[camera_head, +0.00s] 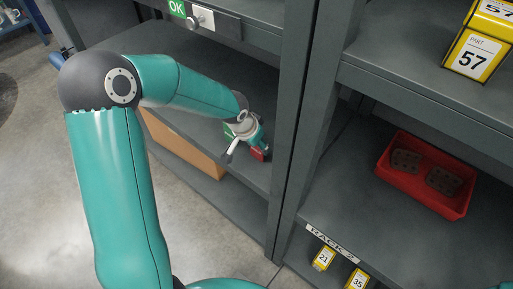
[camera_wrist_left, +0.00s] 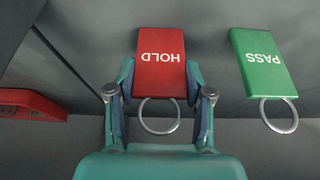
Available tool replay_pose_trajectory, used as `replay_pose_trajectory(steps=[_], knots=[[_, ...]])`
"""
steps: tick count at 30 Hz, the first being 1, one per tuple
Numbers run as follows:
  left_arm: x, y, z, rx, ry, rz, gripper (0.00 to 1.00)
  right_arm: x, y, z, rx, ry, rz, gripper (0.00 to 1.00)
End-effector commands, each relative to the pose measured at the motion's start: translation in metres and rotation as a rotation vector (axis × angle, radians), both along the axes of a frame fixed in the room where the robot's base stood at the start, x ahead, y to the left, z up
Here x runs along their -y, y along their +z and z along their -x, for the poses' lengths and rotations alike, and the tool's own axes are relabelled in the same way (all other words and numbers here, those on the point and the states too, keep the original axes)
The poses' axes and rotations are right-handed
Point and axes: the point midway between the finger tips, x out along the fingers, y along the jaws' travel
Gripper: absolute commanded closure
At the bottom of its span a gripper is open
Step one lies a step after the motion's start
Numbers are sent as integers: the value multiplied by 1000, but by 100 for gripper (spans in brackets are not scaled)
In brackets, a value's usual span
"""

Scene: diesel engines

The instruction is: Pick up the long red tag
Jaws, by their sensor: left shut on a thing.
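The red tag (camera_wrist_left: 161,68) carries the word HOLD and has a metal ring at its near end. It sits between the fingers of my left gripper (camera_wrist_left: 160,82), which is shut on its sides. In the head view the same gripper (camera_head: 247,142) is inside the left shelf bay, and a small red patch of the tag (camera_head: 259,154) shows at its tip. I cannot tell whether the tag still touches the shelf. My right gripper is not in view.
A green PASS tag (camera_wrist_left: 262,60) with a ring lies just right of the red tag. A red block-like thing (camera_wrist_left: 32,104) shows at the left edge. A grey post (camera_head: 297,120) stands right of my gripper. A red tray (camera_head: 428,174) holds dark parts in the right bay.

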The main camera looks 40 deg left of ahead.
Motion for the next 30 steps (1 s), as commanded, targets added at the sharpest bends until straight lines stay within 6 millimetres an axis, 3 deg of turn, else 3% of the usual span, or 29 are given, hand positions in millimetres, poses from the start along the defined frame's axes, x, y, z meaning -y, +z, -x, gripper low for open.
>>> replay_pose_trajectory(steps=[8, 21, 30], knots=[[0, 15, -1, 3, 0, -1, 77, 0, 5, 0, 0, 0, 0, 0], [-1, 90, 0, 2, 1, -2, 77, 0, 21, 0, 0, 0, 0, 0], [-1, 100, 0, 0, 1, -1, 77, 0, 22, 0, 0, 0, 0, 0]])
